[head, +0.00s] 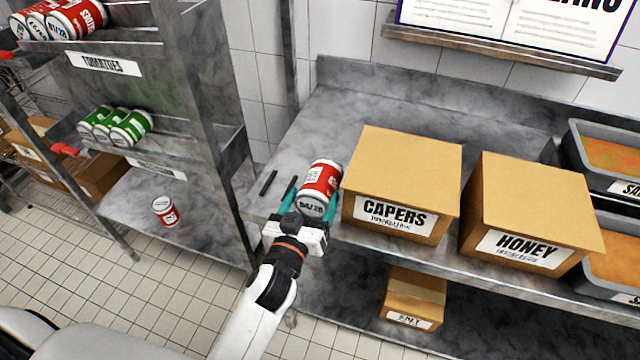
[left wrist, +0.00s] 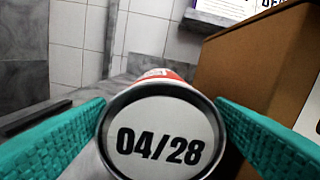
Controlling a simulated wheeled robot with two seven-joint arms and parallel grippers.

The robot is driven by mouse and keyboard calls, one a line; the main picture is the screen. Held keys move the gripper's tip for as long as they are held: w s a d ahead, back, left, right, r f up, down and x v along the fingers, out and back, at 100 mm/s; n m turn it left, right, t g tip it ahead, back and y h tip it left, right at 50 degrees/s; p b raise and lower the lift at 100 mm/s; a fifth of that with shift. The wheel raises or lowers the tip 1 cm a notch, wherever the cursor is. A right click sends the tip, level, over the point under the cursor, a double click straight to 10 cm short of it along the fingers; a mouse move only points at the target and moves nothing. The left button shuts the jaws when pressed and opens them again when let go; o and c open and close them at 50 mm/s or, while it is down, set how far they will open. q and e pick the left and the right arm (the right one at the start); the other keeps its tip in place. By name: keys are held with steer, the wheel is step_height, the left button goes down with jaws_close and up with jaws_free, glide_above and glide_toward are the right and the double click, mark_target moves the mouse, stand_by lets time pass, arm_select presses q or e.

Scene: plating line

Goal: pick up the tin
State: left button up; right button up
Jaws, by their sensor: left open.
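A red and white tin (head: 320,184) lies on its side on the metal counter, just left of the capers box, with its end facing me. In the left wrist view the tin's end (left wrist: 160,140) reads 04/28 and fills the space between the fingers. My left gripper (head: 304,203) is open, with one teal finger on each side of the tin. In the left wrist view the fingers stand close to its sides; I cannot tell whether they touch it. My right gripper is not in view.
The capers box (head: 401,180) stands close to the tin's right, with the honey box (head: 530,215) beyond. A metal rack at left holds red tins (head: 72,18) and green tins (head: 117,126). Another red tin (head: 165,211) stands on its lower shelf. Dark strips (head: 268,183) lie left of the gripper.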

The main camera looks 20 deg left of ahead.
arm_select(q)
steer(key=w, duration=0.3)
steer(key=w+p, duration=0.1)
steer(key=w, duration=0.1)
steer(key=shift+d+f, duration=0.1)
steer(key=shift+f, duration=0.15)
steer(key=shift+r, duration=0.1)
steer(key=c, duration=1.1)
